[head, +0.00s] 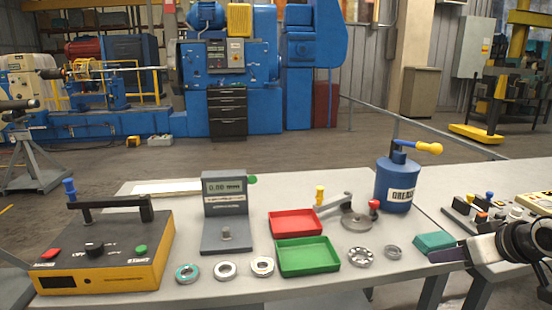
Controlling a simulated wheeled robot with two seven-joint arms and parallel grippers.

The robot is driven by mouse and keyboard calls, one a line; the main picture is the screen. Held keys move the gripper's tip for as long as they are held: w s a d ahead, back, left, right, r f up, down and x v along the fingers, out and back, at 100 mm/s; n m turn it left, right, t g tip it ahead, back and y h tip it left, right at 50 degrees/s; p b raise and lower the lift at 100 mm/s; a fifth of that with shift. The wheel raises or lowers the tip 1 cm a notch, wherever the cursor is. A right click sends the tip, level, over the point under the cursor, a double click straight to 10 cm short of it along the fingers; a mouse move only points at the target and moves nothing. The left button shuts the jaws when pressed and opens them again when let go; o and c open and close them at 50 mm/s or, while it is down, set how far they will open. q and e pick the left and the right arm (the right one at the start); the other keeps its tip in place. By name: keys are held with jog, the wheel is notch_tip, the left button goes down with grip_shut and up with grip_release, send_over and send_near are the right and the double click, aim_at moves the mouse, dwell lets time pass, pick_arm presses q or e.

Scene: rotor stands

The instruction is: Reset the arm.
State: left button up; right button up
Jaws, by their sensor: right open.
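My right gripper (449,254) reaches in from the right edge, low over the table's right front part. Its dark fingers are open and look empty, close to a teal block (434,242); I cannot tell whether they touch it. The rest of my right arm runs out of the picture at the right. My left gripper is not in view.
The grey table (350,290) holds a yellow-black heater box (105,250), a gauge stand (225,212), red (296,222) and green (307,257) trays, several rings and bearings, and a blue grease can (396,185).

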jog(key=s+a+f, duration=0.3)
jog(key=f, duration=0.5)
jog(key=s+a+f, duration=0.2)
jog(key=a+f, duration=0.2)
jog(key=f, duration=0.3)
jog(key=s+a+f, duration=0.3)
jog(key=f, duration=0.5)
jog(key=s+a+f, duration=0.5)
jog(key=s+a, duration=0.2)
jog(key=s, duration=0.3)
jog(key=s+a+f+n+y, duration=0.1)
jog(key=s+a+f, duration=0.5)
jog(key=s+a, duration=0.2)
jog(key=shift+s+y, duration=0.3)
jog(key=shift+s, duration=0.65)
